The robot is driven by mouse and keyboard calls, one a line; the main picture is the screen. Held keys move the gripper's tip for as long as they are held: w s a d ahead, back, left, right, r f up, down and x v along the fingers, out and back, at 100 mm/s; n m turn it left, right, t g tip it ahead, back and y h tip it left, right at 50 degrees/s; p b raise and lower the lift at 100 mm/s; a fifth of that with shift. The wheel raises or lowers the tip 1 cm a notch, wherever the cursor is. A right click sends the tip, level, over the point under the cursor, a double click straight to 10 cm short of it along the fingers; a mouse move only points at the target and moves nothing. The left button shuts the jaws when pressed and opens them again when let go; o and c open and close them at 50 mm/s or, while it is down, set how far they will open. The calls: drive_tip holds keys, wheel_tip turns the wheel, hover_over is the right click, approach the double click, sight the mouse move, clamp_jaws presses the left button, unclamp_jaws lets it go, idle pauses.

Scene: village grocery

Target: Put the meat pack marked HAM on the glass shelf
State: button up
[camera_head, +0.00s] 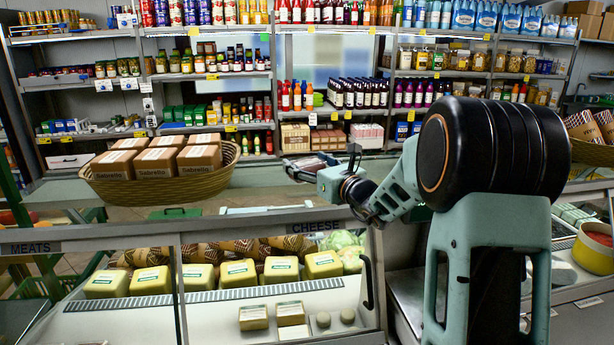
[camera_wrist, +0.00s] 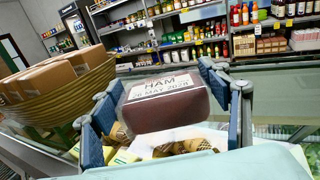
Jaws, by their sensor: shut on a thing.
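The meat pack marked HAM (camera_wrist: 168,104) is dark red with a white label on top, which reads HAM and a May 2028 date. It sits between the two blue finger pads of my gripper (camera_wrist: 155,88), which is shut on it. In the head view, my gripper (camera_head: 318,172) extends left over the counter, and the dark pack (camera_head: 300,165) shows small at its end, partly hidden. The glass-fronted display counter (camera_head: 262,213) lies below, with a pale flat top. I cannot tell which surface is the glass shelf.
A wicker basket (camera_head: 105,192) of Sabrello boxes stands on the counter, left of my gripper. The case marked CHEESE (camera_head: 316,227) holds several yellow blocks (camera_head: 151,281). A MEATS sign (camera_head: 30,248) is at far left. Stocked wall shelves (camera_head: 222,75) stand behind. The counter top between basket and gripper looks clear.

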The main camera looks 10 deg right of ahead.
drive_tip(key=shift+f+b, duration=0.65)
drive_tip(key=shift+f, duration=0.9)
drive_tip(key=shift+f, duration=0.1)
drive_tip(key=shift+f, duration=0.1)
drive_tip(key=o, duration=1.5)
drive_tip(key=shift+c, duration=0.2)
drive_tip(key=shift+s+r, duration=0.1)
drive_tip(key=shift+r, duration=0.1)
drive_tip(key=b+v, duration=0.1)
drive_tip(key=v, duration=1)
drive_tip(key=shift+s+d+b, duration=0.2)
drive_tip(key=shift+s+b, duration=0.15)
drive_tip(key=shift+f, duration=0.1)
